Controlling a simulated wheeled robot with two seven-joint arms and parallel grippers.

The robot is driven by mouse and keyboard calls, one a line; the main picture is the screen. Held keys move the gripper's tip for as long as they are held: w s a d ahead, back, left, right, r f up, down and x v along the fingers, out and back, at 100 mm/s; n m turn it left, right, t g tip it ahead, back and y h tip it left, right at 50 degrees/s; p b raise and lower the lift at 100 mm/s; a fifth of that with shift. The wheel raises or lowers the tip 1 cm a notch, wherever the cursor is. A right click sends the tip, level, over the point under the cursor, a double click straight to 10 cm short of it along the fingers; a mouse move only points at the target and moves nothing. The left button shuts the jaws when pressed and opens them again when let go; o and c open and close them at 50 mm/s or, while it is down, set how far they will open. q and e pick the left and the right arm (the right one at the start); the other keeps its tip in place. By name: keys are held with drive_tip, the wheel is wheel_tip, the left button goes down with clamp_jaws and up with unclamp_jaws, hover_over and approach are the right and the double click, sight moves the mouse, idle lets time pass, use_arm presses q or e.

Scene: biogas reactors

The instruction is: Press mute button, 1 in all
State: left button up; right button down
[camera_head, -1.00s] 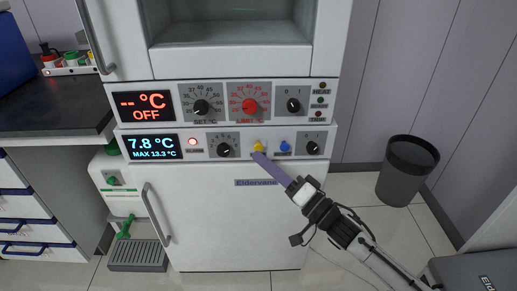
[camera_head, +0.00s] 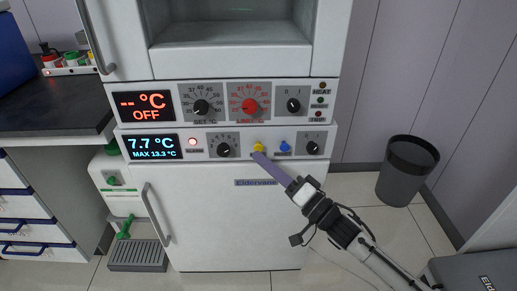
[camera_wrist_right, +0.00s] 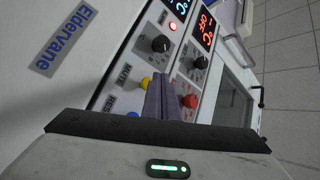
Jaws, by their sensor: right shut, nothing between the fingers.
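The yellow mute button (camera_head: 259,146) is on the lower control panel (camera_head: 240,134) of the white cabinet. It also shows in the right wrist view (camera_wrist_right: 145,83), where the label MUTE reads beside it. My right gripper (camera_head: 257,155) is shut and empty, its purple fingers pointing up at the button from the lower right. The fingertips are at or just below the button; I cannot tell whether they touch it. In the wrist view the shut fingers (camera_wrist_right: 162,97) cover part of the panel beside the button. My left gripper is not in view.
A blue button (camera_head: 285,147) sits right of the yellow one, with black knobs on both sides. A red alarm lamp (camera_head: 193,142) is lit beside the display (camera_head: 153,147) showing 7.7 °C. A black bin (camera_head: 405,170) stands on the floor at right.

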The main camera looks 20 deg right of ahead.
drive_tip(key=shift+w+d, duration=0.15)
drive_tip(key=shift+w, duration=0.25)
drive_tip(key=shift+w+d, duration=0.25)
drive_tip(key=shift+w, duration=0.6)
idle(1.0)
drive_tip(key=shift+s, duration=0.1)
drive_tip(key=shift+s+a+p, duration=0.2)
drive_tip(key=shift+s+p, duration=0.15)
drive_tip(key=shift+s, duration=0.25)
drive_tip(key=shift+s+a+p, duration=0.15)
drive_tip(key=shift+s+p, duration=0.2)
drive_tip(key=shift+s, duration=0.2)
